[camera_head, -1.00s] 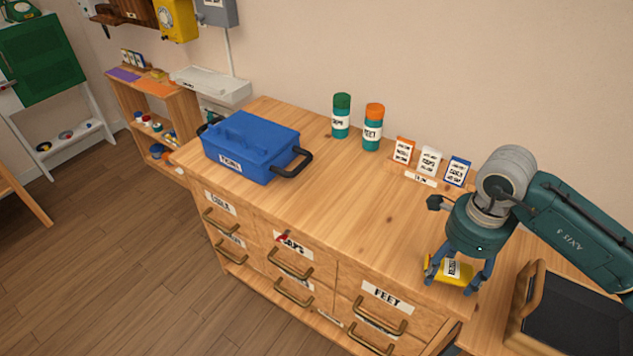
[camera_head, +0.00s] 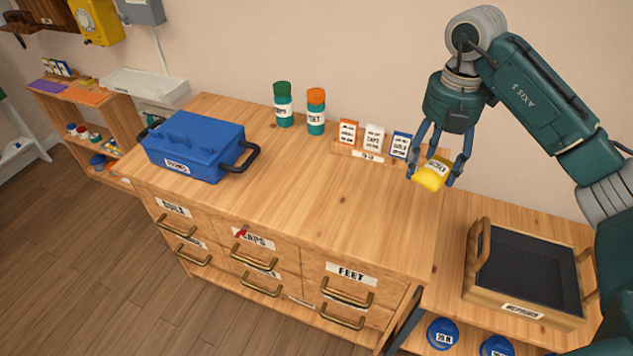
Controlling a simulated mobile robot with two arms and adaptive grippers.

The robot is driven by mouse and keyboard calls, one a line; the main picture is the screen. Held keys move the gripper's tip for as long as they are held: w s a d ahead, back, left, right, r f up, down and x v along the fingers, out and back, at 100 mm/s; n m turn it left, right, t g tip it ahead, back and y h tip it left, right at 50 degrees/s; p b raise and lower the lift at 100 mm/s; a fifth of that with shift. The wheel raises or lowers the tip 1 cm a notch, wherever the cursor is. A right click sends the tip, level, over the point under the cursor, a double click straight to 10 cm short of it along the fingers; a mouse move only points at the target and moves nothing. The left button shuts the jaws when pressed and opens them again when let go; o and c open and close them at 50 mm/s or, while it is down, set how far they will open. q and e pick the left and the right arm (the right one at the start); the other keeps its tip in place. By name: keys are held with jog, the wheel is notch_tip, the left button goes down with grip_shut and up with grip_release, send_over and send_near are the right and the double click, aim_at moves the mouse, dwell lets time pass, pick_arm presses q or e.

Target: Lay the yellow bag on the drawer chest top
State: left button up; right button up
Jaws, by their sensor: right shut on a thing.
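The yellow bag (camera_head: 431,176) has a white label with dark print. My right gripper (camera_head: 436,178) is shut on it and holds it raised, in front of the right end of the drawer chest top (camera_head: 310,205) as I see it. I cannot tell its exact height above the wood. The chest is light wood with labelled drawers and brass-coloured handles. My left gripper is not in view.
A blue toolbox (camera_head: 195,145) stands on the chest's left part. Two teal bottles (camera_head: 283,108) and several small boxes (camera_head: 373,138) stand along the back. The chest's middle and front are clear. A black-lined wooden tray (camera_head: 525,270) is at right.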

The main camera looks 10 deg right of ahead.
notch_tip(320, 180, down, 4)
jog(key=shift+s+a+r+b, duration=0.1)
jog(key=shift+b, duration=0.25)
jog(key=p, duration=0.2)
send_over(408, 231)
notch_tip(408, 231, down, 12)
jog(key=shift+r, duration=0.1)
notch_tip(408, 231, down, 4)
jog(key=shift+f+p, duration=0.1)
jog(key=shift+p, duration=0.4)
jog(key=shift+f, duration=0.15)
jog(key=shift+f, duration=0.15)
jog(key=o, duration=1.1)
jog(key=shift+o, duration=0.2)
